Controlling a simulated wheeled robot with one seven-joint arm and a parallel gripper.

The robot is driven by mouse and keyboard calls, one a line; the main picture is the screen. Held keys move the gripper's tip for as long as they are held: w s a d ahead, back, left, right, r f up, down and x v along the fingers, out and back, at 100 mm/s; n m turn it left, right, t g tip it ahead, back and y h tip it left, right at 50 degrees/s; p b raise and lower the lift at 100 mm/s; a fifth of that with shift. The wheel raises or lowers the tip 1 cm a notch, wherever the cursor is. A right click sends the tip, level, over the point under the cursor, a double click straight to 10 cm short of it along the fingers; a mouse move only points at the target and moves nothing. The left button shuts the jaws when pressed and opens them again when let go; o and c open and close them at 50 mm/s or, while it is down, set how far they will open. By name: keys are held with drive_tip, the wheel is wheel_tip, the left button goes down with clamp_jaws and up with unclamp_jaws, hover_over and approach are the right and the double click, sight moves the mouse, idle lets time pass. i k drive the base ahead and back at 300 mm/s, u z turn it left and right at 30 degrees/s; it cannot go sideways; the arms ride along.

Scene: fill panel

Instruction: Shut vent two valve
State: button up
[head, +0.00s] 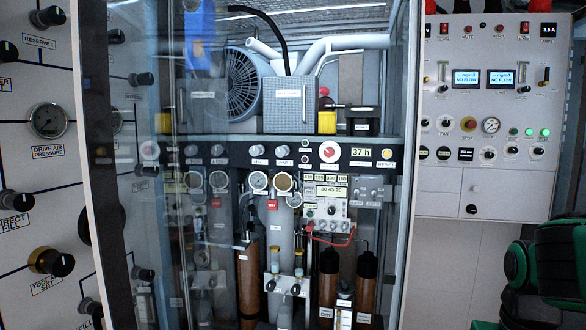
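Behind a framed glass front, a dark shelf carries a row of small round knobs. Two of them, a left knob (257,150) and a right knob (282,151), have white labels below that seem to begin with "VENT". The print is too small to tell for sure which is vent two, and I cannot tell how far either is turned. Two round gauges sit just below them, the left gauge (259,181) and the right gauge (283,183). My gripper is not in view.
A left wall panel (40,75) carries black knobs and a drive air pressure gauge (47,120). A right control panel (490,100) has two displays reading "NO FLOW". A green and black padded object (548,262) is at lower right.

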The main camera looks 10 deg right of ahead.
sight(281, 151)
drive_tip(key=k, duration=1.1)
drive_tip(key=u, duration=0.3)
drive_tip(key=i, duration=0.3)
drive_tip(key=u, duration=0.75)
drive_tip(key=i, duration=1.3)
drive_tip(key=z, duration=0.3)
